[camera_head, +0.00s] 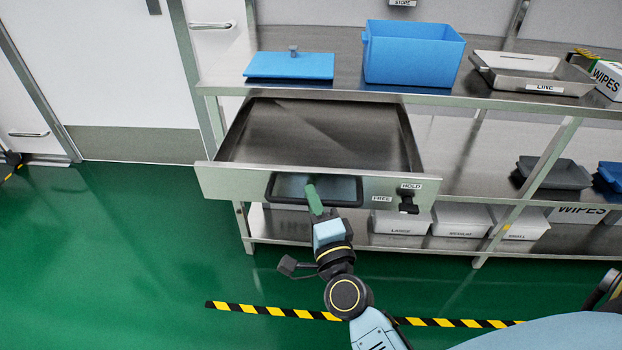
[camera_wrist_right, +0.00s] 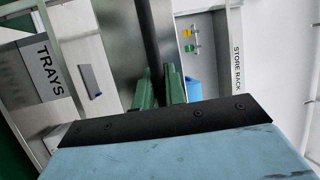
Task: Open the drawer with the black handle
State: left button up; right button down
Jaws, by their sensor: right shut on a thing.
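The steel drawer (camera_head: 220,176) under the worktop is pulled out, and its empty inside shows. Its black handle (camera_head: 345,190) is on the front panel, left of a black latch knob (camera_head: 408,199). The knob stands below the HOLD label, right of the FREE label. My right gripper (camera_head: 313,197), with green fingers, is at the handle and shut on it. In the right wrist view the fingers (camera_wrist_right: 158,88) lie on either side of the dark handle bar (camera_wrist_right: 152,40). My left gripper is not in view.
The worktop holds a blue lid (camera_head: 290,66), a blue bin (camera_head: 413,55) and a steel tray labelled LINE (camera_head: 530,74). White boxes (camera_head: 402,223) stand on the low shelf. Green floor (camera_head: 120,240) is clear at left, with striped tape (camera_head: 270,311) in front.

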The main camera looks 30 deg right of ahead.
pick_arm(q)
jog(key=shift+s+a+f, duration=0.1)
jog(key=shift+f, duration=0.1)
pick_arm(e)
jog(key=shift+s+a, duration=0.3)
jog(key=shift+s, duration=0.25)
jog(key=c, duration=1.5)
grip_release()
jog(key=shift+o, duration=0.2)
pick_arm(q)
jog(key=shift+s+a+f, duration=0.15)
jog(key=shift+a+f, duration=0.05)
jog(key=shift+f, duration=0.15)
pick_arm(e)
jog(key=v, duration=1.3)
jog(key=shift+s, duration=0.2)
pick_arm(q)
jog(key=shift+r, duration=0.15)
pick_arm(e)
jog(key=shift+a, duration=0.1)
